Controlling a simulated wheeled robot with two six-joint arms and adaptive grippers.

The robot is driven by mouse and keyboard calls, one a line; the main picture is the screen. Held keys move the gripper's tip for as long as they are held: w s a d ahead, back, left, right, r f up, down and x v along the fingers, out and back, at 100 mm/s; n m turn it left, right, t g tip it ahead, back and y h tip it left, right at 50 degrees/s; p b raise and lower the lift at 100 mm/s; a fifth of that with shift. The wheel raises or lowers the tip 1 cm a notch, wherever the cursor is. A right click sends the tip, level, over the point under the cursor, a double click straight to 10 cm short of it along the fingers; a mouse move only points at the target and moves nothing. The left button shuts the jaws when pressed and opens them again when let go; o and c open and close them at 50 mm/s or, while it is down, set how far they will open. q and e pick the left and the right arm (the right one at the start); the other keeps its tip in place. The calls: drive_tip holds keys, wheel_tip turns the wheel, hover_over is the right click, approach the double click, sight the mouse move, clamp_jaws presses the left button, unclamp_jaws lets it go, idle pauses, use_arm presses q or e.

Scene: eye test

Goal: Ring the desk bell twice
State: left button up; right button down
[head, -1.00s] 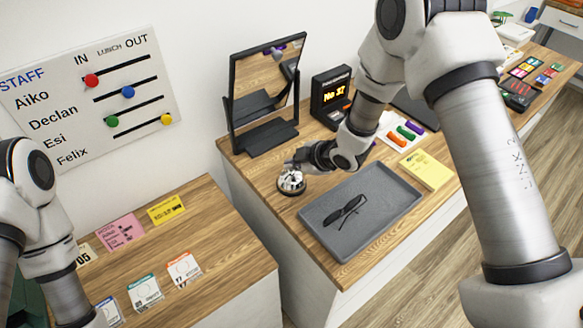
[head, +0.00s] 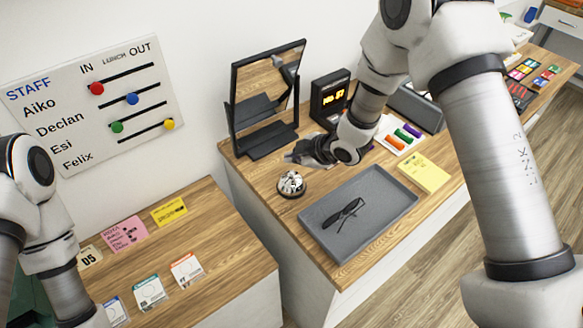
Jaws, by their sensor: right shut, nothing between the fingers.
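The desk bell (head: 291,184) is a small silver dome on a dark base. It stands on the wooden counter, left of the grey tray, and shows whole in the head view. My right gripper (head: 294,157) is shut and empty. It is above and just behind the bell in the picture, with a visible gap between its fingertips and the dome. My left arm comes in at the left edge, but its gripper is out of the picture.
A grey tray (head: 386,216) with black glasses (head: 343,214) lies right of the bell. A mirror (head: 264,95) and a number display (head: 331,98) stand behind. A yellow notepad (head: 424,172) and coloured markers (head: 404,136) lie further right. A lower counter (head: 215,240) holds cards.

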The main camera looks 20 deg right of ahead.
drive_tip(key=shift+r+p, duration=0.85)
drive_tip(key=shift+r, duration=0.6)
